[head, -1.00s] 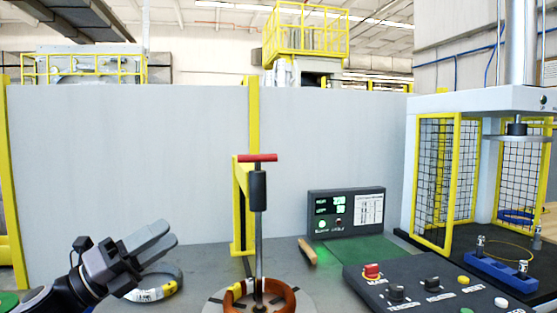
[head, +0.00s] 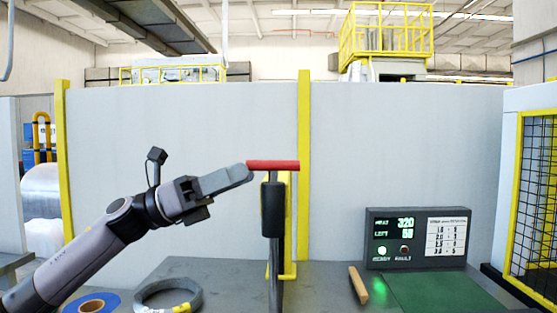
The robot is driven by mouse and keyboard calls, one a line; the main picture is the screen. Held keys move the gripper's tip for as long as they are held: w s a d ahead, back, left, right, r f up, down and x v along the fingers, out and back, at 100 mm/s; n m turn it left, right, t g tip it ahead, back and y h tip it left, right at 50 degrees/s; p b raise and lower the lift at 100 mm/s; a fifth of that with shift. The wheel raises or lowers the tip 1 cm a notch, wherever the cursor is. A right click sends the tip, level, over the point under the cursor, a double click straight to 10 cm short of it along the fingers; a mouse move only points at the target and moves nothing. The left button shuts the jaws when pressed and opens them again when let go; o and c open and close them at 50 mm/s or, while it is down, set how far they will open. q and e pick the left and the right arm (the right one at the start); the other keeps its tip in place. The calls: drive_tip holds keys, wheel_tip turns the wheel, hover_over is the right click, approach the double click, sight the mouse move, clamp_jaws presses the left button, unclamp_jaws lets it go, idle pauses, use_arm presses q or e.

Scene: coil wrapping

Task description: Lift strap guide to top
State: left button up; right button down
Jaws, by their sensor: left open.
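The strap guide appears to be the upright post with a red crossbar (head: 273,165) on top and a black sleeve (head: 272,208) below it. Its grey rod (head: 275,270) runs down out of the bottom of the head view. My left gripper (head: 243,174) is open, with its fingers at the left end of the red crossbar. I cannot tell whether they touch it or go around it. The copper-coloured coil at the foot of the post is out of view. My right gripper is not in view.
A grey ring with a yellow label (head: 168,297) and a blue-rimmed roll (head: 92,304) lie on the table at the left. A display box (head: 418,238), a wooden-handled tool (head: 358,284) and a green mat (head: 440,292) are at the right. A grey wall (head: 180,150) stands behind.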

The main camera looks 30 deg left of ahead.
sight(271, 162)
use_arm(q)
drive_tip(key=p+x, duration=0.3)
drive_tip(key=x, duration=0.1)
drive_tip(key=shift+w+d+r, duration=0.1)
drive_tip(key=shift+d+r, duration=0.15)
drive_tip(key=shift+r, duration=0.1)
drive_tip(key=shift+w+d+r+p, duration=0.1)
drive_tip(key=shift+w+d+p, duration=0.4)
drive_tip(key=shift+d, duration=0.15)
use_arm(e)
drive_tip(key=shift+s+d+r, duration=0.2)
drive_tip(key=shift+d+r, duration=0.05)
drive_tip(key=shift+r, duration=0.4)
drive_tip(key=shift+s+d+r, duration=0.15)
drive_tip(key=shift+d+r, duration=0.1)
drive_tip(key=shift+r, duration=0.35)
use_arm(q)
drive_tip(key=shift+c, duration=0.2)
clamp_jaws()
